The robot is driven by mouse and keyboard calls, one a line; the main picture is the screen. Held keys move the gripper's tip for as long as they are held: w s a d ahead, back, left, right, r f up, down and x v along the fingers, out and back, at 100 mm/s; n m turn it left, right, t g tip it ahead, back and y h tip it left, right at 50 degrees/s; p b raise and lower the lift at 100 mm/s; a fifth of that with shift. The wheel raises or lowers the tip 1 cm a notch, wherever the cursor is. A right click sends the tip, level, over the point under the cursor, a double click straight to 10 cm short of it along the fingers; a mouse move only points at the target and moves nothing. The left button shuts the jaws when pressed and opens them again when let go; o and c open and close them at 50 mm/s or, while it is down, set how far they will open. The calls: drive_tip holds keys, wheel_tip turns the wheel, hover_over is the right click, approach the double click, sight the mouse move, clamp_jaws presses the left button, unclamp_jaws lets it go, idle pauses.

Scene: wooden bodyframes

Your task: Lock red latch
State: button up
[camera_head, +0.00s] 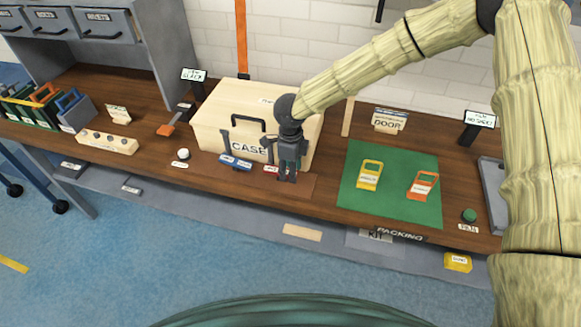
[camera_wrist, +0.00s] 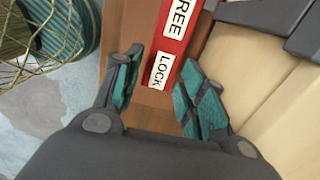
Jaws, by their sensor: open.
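The red latch (camera_wrist: 175,50) shows in the wrist view as a red bar with white labels reading "FREE" and "LOCK". Its LOCK end lies between the fingers, and its far end runs out of the top of the picture. In the head view a small part of the red latch (camera_head: 270,169) shows just left of my gripper, at the front of the cream case (camera_head: 218,105). My gripper (camera_head: 287,176) points down there, and it also shows in the wrist view (camera_wrist: 155,92). It is open, with a finger on each side of the bar. I cannot tell whether either finger touches it.
A blue latch (camera_head: 235,162) sits left of the red one on the case front. The case handle (camera_head: 248,122) stands out close to my gripper. A green mat (camera_head: 390,205) with yellow and orange tagged pieces lies to the right. A white knob (camera_head: 183,153) stands left.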

drive_tip(key=c, duration=0.7)
drive_tip(key=shift+c, duration=0.2)
drive_tip(key=shift+f, duration=0.1)
drive_tip(key=shift+s+d+f+t+y, duration=0.1)
drive_tip(key=shift+d+f+t+y, duration=0.1)
drive_tip(key=shift+y, duration=0.4)
drive_tip(key=shift+d+f+t+y, duration=0.1)
drive_tip(key=shift+t+y, duration=0.1)
drive_tip(key=shift+y, duration=0.4)
drive_tip(key=shift+a, duration=0.1)
